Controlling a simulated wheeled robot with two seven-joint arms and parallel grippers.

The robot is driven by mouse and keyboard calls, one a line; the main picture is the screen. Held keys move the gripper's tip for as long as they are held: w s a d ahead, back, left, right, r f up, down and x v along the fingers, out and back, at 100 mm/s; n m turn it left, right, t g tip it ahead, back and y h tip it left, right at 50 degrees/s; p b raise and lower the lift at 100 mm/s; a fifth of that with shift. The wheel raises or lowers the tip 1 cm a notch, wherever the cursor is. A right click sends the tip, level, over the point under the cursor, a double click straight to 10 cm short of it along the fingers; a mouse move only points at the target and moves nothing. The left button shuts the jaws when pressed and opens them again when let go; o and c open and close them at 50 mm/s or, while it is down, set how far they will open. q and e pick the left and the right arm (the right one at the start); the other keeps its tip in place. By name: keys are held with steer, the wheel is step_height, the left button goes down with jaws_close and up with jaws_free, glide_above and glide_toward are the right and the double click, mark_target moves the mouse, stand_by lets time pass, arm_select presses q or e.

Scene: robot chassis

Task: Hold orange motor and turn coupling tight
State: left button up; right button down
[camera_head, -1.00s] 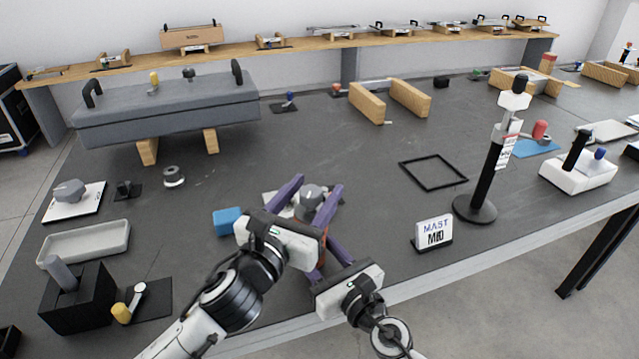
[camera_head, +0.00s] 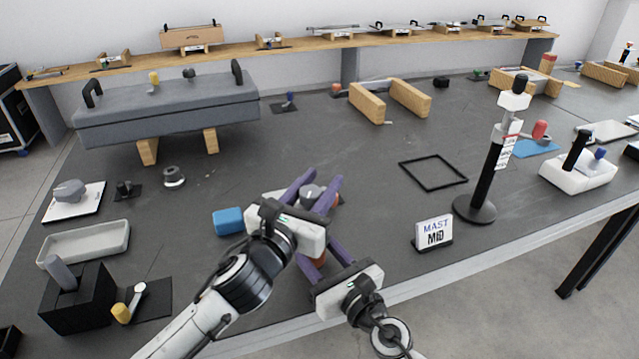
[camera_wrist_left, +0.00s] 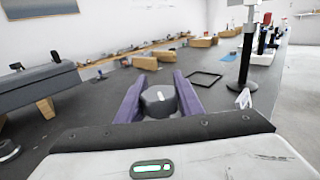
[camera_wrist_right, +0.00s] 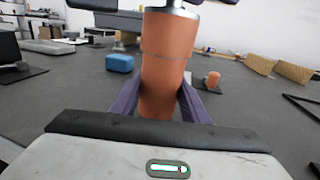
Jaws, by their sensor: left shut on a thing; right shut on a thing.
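The orange motor (camera_wrist_right: 168,65) stands upright as a large cylinder in the right wrist view, with a metal collar at its top. My right gripper (camera_wrist_right: 158,105) is shut on it, one purple finger on each side. In the head view the motor is mostly hidden behind my left gripper. A round grey coupling (camera_wrist_left: 158,100) with a white mark on top sits between the purple fingers of my left gripper (camera_head: 316,188), which is shut on it. The coupling also shows in the head view (camera_head: 311,194). Its join with the motor is hidden.
A blue block (camera_head: 228,221) lies just left of the grippers. A "MAST MID" sign (camera_head: 434,233) and a black mast (camera_head: 485,175) stand to the right. A black square frame (camera_head: 433,174) lies flat behind the sign. The table's front edge is close to my right gripper.

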arm_select(q)
steer(key=shift+s+d+m+g+h, duration=0.45)
steer(key=shift+m+g+h, duration=1.2)
steer(key=shift+m+g, duration=1)
steer(key=shift+s+d+m+g+h, duration=0.2)
steer(key=shift+s+m+g+h, duration=0.45)
steer(key=shift+m+g+h, duration=1.9)
steer(key=shift+s+d+m+g+h, duration=0.5)
steer(key=shift+m+g, duration=1.2)
steer(key=shift+g, duration=2)
steer(key=shift+s+a+g, duration=0.15)
steer(key=shift+s+g, duration=0.1)
steer(key=shift+g, duration=0.15)
steer(key=o, duration=1.1)
steer(key=shift+c, duration=0.2)
steer(key=w+a, duration=0.1)
steer(key=a, duration=0.6)
steer(key=shift+a, duration=0.25)
